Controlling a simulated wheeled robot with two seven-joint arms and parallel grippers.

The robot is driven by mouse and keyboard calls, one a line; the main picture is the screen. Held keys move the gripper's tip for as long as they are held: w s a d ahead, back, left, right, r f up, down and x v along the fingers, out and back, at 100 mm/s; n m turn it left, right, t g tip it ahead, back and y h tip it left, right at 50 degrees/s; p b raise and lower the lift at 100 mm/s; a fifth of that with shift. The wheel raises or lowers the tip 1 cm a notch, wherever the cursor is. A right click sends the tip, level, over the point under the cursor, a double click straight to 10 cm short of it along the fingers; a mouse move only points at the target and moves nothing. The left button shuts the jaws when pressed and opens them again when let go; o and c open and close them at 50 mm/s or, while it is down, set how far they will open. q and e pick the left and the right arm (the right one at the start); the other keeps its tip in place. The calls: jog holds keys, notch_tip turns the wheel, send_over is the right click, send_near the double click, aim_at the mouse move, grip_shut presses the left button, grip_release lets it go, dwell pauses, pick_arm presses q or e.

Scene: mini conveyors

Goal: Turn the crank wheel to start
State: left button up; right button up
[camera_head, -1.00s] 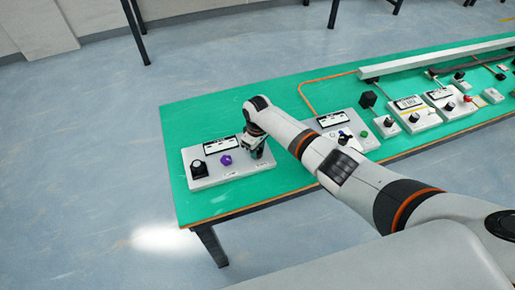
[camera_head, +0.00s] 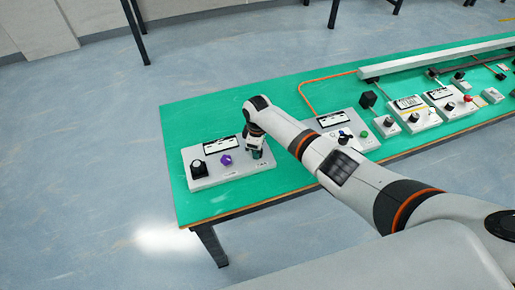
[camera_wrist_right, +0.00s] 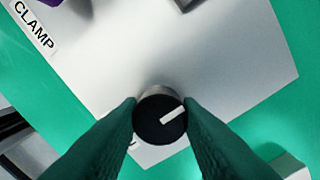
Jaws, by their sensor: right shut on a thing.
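My right gripper (camera_head: 257,152) reaches down over the right end of a light grey panel (camera_head: 228,178) on the green table. In the right wrist view its dark green fingers (camera_wrist_right: 160,116) are shut on a round black knob (camera_wrist_right: 158,122) with a white pointer line. The line slants up to the right. In the head view the fingers and wrist mostly hide this knob. I cannot tell whether it is the crank wheel. A purple knob (camera_head: 226,160) and a black knob (camera_head: 197,168) stand on the same panel. My left gripper is out of view.
A second panel (camera_head: 364,139) with several controls stands to the right, partly behind my arm. More control boxes (camera_head: 415,118) and a long white rail (camera_head: 410,65) lie farther right. The green table (camera_head: 185,115) is clear at its left.

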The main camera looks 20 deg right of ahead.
jog(key=shift+w+r, duration=0.1)
jog(key=shift+r, duration=0.05)
jog(key=o, duration=1)
notch_tip(320, 180, up, 12)
jog(key=shift+f, duration=0.1)
